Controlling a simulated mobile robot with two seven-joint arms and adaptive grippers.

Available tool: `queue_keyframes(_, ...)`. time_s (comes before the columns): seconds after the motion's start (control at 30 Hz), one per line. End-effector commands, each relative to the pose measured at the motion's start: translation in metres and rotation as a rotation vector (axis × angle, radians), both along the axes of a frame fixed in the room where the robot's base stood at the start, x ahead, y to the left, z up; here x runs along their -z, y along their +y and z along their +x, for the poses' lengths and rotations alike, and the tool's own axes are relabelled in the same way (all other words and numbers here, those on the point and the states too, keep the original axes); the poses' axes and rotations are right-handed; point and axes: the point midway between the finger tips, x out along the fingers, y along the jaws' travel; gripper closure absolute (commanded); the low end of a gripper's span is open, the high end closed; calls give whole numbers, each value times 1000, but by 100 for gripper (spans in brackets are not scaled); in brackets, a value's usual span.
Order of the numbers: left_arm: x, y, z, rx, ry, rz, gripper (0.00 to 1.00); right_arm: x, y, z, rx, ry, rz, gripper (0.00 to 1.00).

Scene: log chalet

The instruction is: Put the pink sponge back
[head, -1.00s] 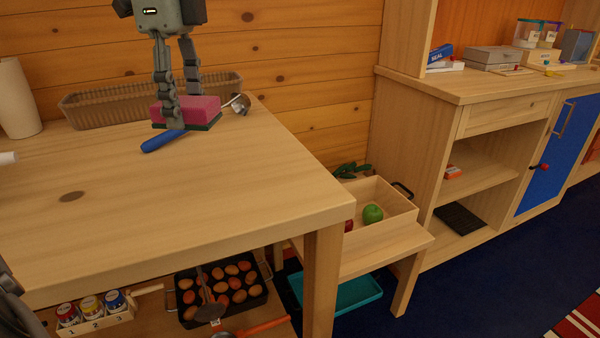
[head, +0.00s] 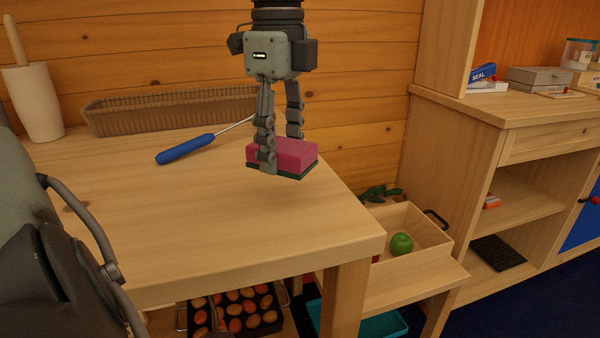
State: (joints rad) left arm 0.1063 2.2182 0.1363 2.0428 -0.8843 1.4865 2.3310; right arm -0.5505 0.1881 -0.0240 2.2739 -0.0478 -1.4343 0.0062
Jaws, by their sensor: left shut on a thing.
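The pink sponge (head: 290,153) has a dark green underside. It is in my left gripper (head: 281,150), near the right end of the wooden table (head: 190,235). The fingers are shut on the sponge from two sides and point down. The sponge looks slightly raised above the tabletop, though the gap is hard to judge. My right gripper is not in view.
A blue-handled tool (head: 186,149) lies left of the sponge, its far end hidden behind my gripper. A ribbed basket (head: 165,112) stands along the wall. A wooden box with a green apple (head: 401,243) stands lower right. The table's front is clear.

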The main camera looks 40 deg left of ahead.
Motion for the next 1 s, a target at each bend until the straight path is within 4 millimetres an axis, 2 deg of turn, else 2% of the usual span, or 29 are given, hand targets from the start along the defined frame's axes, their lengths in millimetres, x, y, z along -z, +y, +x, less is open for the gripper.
queue_keyframes(0.2,15,-8,23,0,3,1,77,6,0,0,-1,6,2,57)
queue_keyframes(0.37,23,-10,26,0,1,-1,77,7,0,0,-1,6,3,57)
queue_keyframes(0.6,55,-10,25,1,3,-2,77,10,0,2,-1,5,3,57)
queue_keyframes(1.0,59,-10,25,0,-1,0,77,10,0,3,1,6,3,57)
